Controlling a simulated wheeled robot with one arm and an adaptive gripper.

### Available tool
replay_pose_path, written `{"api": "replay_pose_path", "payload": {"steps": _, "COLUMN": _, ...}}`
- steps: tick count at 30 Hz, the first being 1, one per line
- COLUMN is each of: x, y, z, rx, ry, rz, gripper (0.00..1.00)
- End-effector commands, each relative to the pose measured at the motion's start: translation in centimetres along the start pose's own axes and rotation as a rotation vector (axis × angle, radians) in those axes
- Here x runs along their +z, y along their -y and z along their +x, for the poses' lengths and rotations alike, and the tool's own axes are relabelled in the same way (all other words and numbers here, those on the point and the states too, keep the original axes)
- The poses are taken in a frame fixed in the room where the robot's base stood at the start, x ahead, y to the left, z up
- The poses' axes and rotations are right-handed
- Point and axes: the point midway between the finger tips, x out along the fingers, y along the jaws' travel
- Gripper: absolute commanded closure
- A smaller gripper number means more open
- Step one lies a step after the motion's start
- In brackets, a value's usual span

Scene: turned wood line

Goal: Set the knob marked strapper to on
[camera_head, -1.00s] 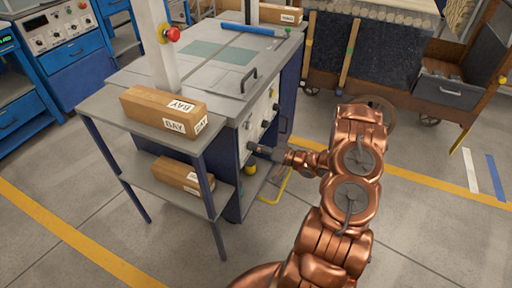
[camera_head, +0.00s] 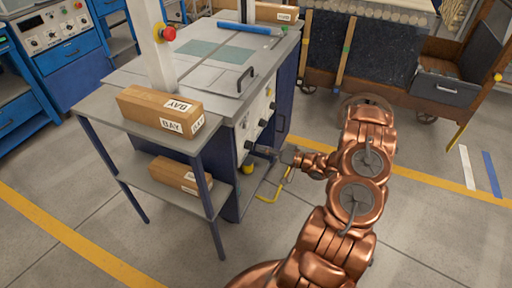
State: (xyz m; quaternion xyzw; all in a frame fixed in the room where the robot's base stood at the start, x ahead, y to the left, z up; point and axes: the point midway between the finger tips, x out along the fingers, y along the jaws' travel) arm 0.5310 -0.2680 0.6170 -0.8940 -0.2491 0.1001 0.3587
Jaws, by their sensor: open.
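The strapper machine's pale control panel (camera_head: 252,118) is on the side of the blue cabinet, with several dark knobs on it. One dark knob (camera_head: 262,123) shows above my gripper, and another dark knob (camera_head: 247,145) sits at the panel's lower part. The knob labels are too small to read, so I cannot tell which is marked strapper. I cannot tell whether the fingers touch or surround the knob.
A grey side table (camera_head: 103,101) with a boxed parcel (camera_head: 150,106) stands left of the panel; another parcel (camera_head: 178,174) lies on its lower shelf. A wooden cart (camera_head: 395,95) stands behind. The floor at right is clear.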

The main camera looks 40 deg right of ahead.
Motion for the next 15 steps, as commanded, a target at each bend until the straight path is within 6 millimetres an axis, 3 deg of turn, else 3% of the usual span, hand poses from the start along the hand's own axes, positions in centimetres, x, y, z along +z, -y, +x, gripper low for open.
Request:
{"api": "replay_pose_path", "payload": {"steps": 9, "x": -0.1, "y": -0.1, "z": -5.1, "rx": 0.004, "ry": -0.003, "rz": -0.001, "gripper": 0.39}}
{"api": "replay_pose_path", "payload": {"steps": 15, "x": 0.0, "y": -0.1, "z": -7.1, "rx": 0.002, "ry": -0.001, "rz": -0.001, "gripper": 0.39}}
